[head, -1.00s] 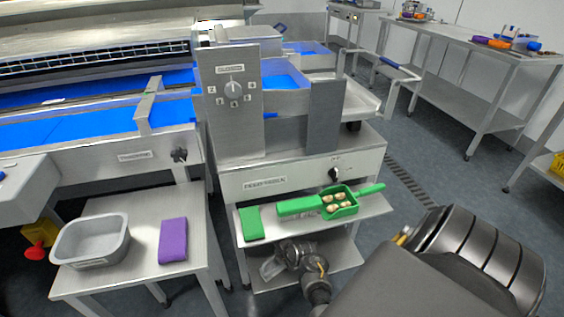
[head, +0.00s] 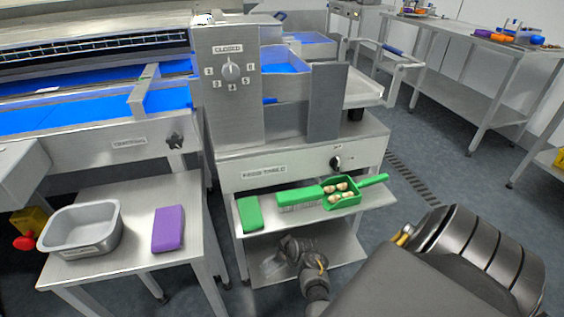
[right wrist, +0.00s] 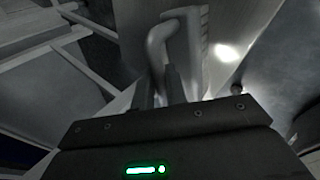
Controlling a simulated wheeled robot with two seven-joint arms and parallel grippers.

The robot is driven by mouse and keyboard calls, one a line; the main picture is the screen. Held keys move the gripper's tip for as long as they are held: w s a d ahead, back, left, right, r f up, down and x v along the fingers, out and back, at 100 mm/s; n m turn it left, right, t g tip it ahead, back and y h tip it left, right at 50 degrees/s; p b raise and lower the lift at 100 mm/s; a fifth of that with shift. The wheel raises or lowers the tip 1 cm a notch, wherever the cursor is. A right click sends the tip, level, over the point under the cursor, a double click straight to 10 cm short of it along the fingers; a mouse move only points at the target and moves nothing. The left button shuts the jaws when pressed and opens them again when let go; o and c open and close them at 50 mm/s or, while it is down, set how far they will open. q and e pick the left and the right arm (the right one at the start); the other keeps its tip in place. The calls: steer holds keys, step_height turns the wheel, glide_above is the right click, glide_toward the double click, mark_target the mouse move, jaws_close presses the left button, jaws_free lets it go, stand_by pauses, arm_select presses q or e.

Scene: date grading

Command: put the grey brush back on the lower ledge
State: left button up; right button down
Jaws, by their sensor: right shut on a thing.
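My right gripper (head: 279,263) reaches in over the lower ledge (head: 338,255), beneath the upper ledge of the grey machine. The fingers are mostly hidden by the wrist in the head view. A pale grey piece, which seems to be the grey brush (head: 270,265), shows at the fingertips. In the right wrist view, a grey curved handle (right wrist: 160,45) stands between the two fingers (right wrist: 168,90), which are shut on it. I cannot tell whether the brush touches the ledge. My left gripper is not in view.
The upper ledge (head: 378,200) holds a green cloth (head: 250,213), a green brush (head: 300,196) and a green scoop (head: 358,188) with several dates. A side table at left holds a grey tub (head: 112,225) and purple cloth (head: 168,228). The lower ledge's right part is clear.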

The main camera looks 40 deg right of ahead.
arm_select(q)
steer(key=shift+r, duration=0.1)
arm_select(e)
steer(key=c, duration=1.4)
jaws_free()
